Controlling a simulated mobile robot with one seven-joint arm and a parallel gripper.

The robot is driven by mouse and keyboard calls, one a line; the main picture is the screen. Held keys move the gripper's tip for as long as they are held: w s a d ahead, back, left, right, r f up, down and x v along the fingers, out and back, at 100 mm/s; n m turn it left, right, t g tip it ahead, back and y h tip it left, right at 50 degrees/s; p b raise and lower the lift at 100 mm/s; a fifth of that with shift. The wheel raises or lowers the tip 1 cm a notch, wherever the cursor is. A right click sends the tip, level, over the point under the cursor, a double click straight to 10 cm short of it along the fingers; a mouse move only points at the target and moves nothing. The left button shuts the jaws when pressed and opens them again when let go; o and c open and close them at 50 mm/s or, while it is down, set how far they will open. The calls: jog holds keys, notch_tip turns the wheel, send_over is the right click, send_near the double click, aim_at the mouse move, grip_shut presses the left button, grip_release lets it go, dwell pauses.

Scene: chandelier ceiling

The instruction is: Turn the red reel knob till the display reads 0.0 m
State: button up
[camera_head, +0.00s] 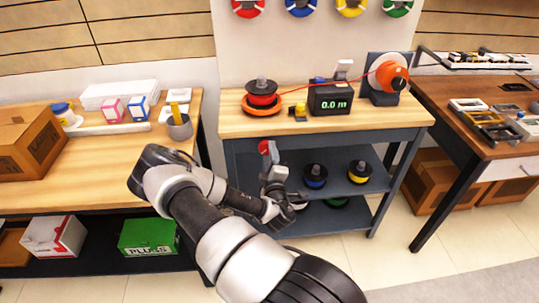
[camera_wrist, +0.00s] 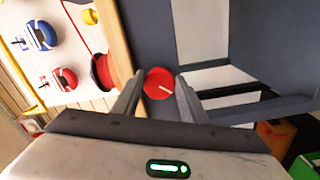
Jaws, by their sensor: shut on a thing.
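The red knob (camera_wrist: 158,83) is a round disc with a pale pointer line, between my gripper's two fingers in the wrist view. In the head view the red knob (camera_head: 264,147) shows at the tip of my gripper (camera_head: 270,159), by the bench's front edge. My gripper (camera_wrist: 156,95) is shut on it, and the fingers hide parts of its sides. The black display box (camera_head: 329,98) on the bench reads 0.0 m in green. An orange-red reel (camera_head: 391,76) stands to its right on a dark stand, with an orange line running left to a red spool (camera_head: 262,93).
The wooden workbench (camera_head: 228,124) has a grey shelf below with blue (camera_head: 315,176) and yellow (camera_head: 359,172) spools. A small yellow item (camera_head: 300,111) sits left of the display. Side tables flank it, the left one holding a cardboard box (camera_head: 28,143). Several coloured reels hang on the wall.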

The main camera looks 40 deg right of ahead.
jog(key=o, duration=1)
jog(key=shift+o, duration=0.2)
jog(key=shift+s, duration=0.1)
jog(key=v, duration=1.7)
jog(key=shift+s+p, duration=0.15)
jog(key=shift+p, duration=0.15)
